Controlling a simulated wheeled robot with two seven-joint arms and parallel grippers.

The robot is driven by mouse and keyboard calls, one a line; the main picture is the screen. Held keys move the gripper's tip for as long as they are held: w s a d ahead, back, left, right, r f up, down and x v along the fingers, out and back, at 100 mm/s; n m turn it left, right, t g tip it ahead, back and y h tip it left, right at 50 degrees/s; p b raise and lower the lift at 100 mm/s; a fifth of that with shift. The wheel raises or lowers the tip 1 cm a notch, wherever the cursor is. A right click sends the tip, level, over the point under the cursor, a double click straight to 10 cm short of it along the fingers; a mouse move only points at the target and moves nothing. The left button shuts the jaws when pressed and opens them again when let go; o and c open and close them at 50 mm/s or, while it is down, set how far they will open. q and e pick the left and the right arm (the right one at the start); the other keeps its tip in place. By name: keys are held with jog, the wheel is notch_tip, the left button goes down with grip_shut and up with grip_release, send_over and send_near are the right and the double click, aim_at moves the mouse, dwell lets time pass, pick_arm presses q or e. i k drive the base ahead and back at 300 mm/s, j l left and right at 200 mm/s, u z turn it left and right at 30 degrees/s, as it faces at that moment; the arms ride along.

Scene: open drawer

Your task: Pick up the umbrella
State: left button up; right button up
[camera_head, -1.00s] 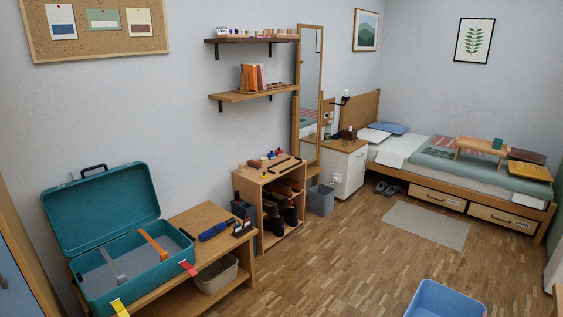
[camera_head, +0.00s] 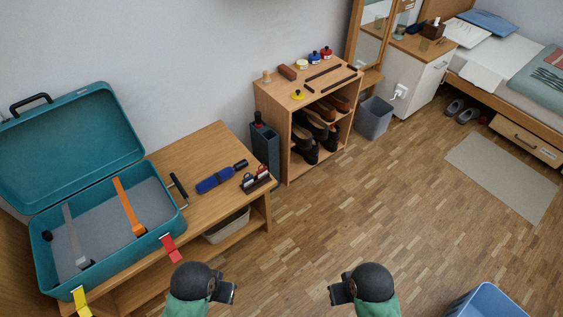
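A folded blue umbrella (camera_head: 216,179) with a dark handle lies on the wooden bench (camera_head: 185,152), to the right of the open teal suitcase (camera_head: 112,261). My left gripper (camera_head: 226,292) shows at the bottom of the view, low in front of the bench and apart from the umbrella. My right gripper (camera_head: 338,293) is at the bottom too, further right over the floor. Both are small and dark, and I cannot make out their fingers. Nothing shows held in either.
A small rack (camera_head: 256,179) stands on the bench's right end, near the umbrella. A dark holder (camera_head: 265,150) stands between the bench and the shoe shelf (camera_head: 274,108). A blue tub (camera_head: 487,301) is at the lower right. The middle floor is clear.

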aim_at(216, 178)
jog(key=i+l+u, duration=0.15)
jog(key=i, duration=0.15)
jog(key=i+l+u, duration=0.1)
jog(key=j+z, duration=0.25)
jog(key=z, duration=0.2)
jog(key=j+z, duration=0.25)
jog(key=z, duration=0.25)
jog(key=k, duration=0.05)
